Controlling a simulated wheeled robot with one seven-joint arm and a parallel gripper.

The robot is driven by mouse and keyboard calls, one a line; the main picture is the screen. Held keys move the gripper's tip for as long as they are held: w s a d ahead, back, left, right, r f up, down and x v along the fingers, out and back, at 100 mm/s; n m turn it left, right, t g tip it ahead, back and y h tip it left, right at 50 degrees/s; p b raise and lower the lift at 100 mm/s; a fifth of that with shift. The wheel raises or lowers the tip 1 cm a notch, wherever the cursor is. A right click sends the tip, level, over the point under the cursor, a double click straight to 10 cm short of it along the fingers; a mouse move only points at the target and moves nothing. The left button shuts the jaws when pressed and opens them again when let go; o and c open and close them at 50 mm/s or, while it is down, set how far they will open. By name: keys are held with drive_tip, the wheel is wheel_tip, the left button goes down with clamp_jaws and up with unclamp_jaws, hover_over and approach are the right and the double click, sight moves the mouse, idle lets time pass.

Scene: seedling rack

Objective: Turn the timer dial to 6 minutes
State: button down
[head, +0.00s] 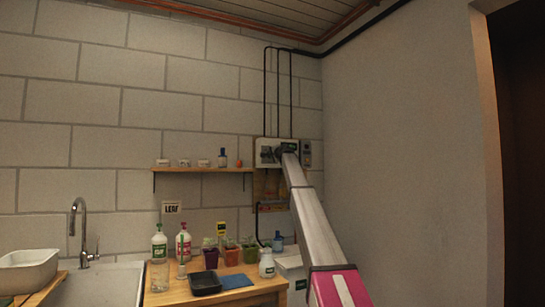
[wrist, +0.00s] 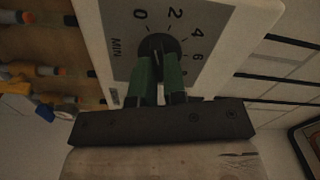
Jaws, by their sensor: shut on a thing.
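The timer is a pale box with a grey face (wrist: 200,20) in the wrist view, marked MIN with the numbers 0, 2, 4, 6 and others partly covered. Its black round dial (wrist: 152,42) sits in the middle of the numbers. My gripper (wrist: 159,66) has its two green fingers shut on the dial from below in the picture. The fingers cover the dial's lower part, and I cannot tell which number it points to. In the head view the timer box (head: 266,147) is on the back wall near the corner, with my gripper (head: 287,149) against its front.
A wooden shelf (head: 205,170) with small items is left of the timer. Below are a bench with potted seedlings (head: 230,256), bottles, a black tray (head: 205,283) and a sink (head: 105,285). A grey switch box (head: 306,150) is close at the right, beside the plain side wall.

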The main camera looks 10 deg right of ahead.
drive_tip(key=shift+f+m, duration=0.2)
drive_tip(key=shift+m, duration=10.4)
drive_tip(key=c, duration=1.2)
unclamp_jaws()
drive_tip(key=v, duration=1.1)
drive_tip(key=shift+a, duration=0.1)
